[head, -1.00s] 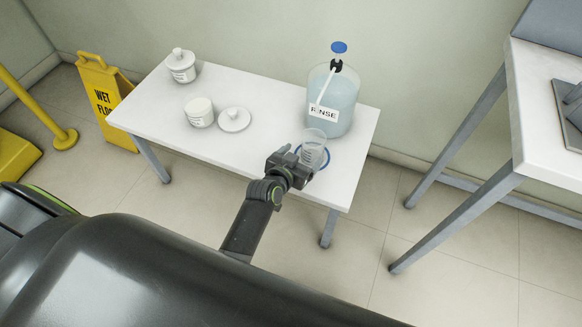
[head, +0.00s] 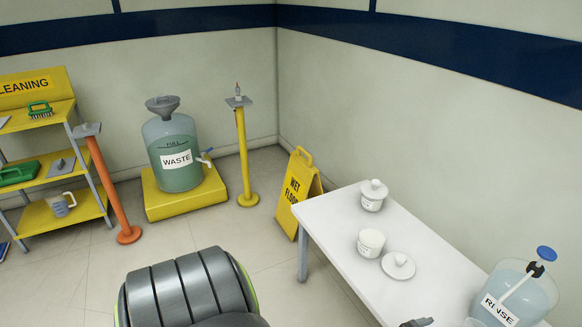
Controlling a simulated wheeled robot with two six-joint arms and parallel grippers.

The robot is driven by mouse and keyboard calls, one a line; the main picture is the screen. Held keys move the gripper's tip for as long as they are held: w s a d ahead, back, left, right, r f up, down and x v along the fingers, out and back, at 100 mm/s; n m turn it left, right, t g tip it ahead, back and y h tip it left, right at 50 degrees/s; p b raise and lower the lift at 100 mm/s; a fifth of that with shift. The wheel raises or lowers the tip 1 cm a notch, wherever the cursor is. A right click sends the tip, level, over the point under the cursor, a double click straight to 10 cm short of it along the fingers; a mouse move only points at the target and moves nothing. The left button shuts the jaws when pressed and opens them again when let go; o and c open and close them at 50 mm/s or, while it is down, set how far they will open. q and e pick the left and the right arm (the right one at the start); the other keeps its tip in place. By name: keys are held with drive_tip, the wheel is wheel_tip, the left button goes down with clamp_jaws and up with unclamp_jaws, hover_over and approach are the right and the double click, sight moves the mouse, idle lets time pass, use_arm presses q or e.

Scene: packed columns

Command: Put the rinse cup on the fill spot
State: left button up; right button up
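The rinse bottle (head: 515,292), a clear jug with a blue cap and a RINSE label, stands at the near right end of the white table (head: 345,235). The rinse cup and the blue ring on the table are not clearly in view; that part of the table lies at or below the bottom edge. A small dark piece at the bottom edge looks like the top of my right gripper (head: 416,323), near the rinse bottle. Its fingers are cut off, so its hold does not show. My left gripper is not in view.
A wet floor sign (head: 298,195), yellow post (head: 243,160), waste bottle (head: 175,150) on a yellow base, orange post (head: 113,195) and cleaning shelf (head: 60,212) stand left. Open floor lies between.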

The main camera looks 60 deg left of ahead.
use_arm(q)
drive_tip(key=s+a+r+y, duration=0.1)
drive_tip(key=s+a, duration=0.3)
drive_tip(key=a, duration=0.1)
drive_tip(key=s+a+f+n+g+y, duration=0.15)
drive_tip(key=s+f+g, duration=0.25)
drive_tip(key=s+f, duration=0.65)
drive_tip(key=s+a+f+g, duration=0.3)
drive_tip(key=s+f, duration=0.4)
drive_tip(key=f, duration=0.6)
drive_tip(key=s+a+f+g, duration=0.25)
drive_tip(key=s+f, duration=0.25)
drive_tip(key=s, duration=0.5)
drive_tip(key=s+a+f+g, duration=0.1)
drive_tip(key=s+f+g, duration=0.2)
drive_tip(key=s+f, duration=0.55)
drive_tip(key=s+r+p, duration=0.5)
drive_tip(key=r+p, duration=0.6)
drive_tip(key=p, duration=0.1)
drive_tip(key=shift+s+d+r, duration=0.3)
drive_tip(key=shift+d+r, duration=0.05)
use_arm(e)
drive_tip(key=s+r, duration=0.3)
drive_tip(key=r, duration=0.6)
drive_tip(key=shift+s+a, duration=0.3)
drive_tip(key=shift+s, duration=0.05)
